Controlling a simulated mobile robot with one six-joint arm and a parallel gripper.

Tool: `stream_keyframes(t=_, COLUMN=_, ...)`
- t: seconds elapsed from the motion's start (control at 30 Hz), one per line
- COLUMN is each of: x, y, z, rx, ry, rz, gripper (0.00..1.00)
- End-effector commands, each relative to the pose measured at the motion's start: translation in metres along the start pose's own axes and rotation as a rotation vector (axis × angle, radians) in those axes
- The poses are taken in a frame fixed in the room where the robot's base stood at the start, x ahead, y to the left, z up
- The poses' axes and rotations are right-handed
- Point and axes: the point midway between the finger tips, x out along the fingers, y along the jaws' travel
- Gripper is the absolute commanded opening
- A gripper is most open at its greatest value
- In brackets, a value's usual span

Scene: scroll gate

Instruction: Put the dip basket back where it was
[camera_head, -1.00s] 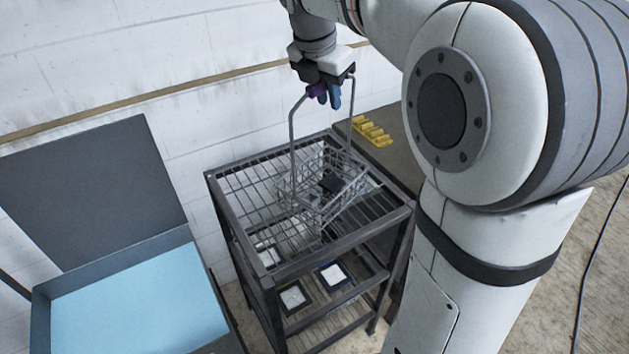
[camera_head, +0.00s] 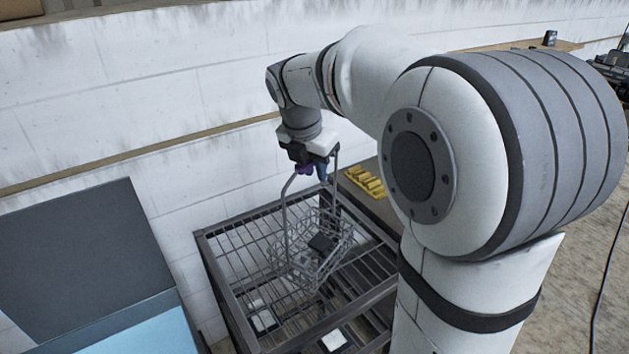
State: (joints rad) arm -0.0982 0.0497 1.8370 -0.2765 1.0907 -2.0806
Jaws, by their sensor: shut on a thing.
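The dip basket (camera_head: 296,262) is a grey wire basket with a tall hoop handle, and a dark block (camera_head: 322,243) lies in it. My gripper (camera_head: 313,171) is shut on the top of the handle. The basket hangs tilted over the dark slatted rack (camera_head: 236,261). I cannot tell whether its bottom touches the slats. My arm covers the right part of the rack.
An open tank with light blue liquid (camera_head: 145,338) and a raised dark lid (camera_head: 80,262) stands at the left. White-topped pieces (camera_head: 262,318) lie below the slats. Yellow pieces (camera_head: 365,181) lie on a surface behind the rack. A white wall stands behind.

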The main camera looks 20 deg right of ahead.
Motion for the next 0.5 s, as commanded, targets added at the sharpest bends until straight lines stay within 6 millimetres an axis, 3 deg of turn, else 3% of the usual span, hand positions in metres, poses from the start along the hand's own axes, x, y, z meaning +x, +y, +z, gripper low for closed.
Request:
stream_keyframes(t=0.2, x=0.025, y=-0.001, z=-0.007, rx=0.003, ry=0.001, rz=-0.002, gripper=0.00)
stream_keyframes(t=0.5, x=0.029, y=-0.001, z=-0.007, rx=0.005, ry=-0.001, rz=0.000, gripper=0.00)
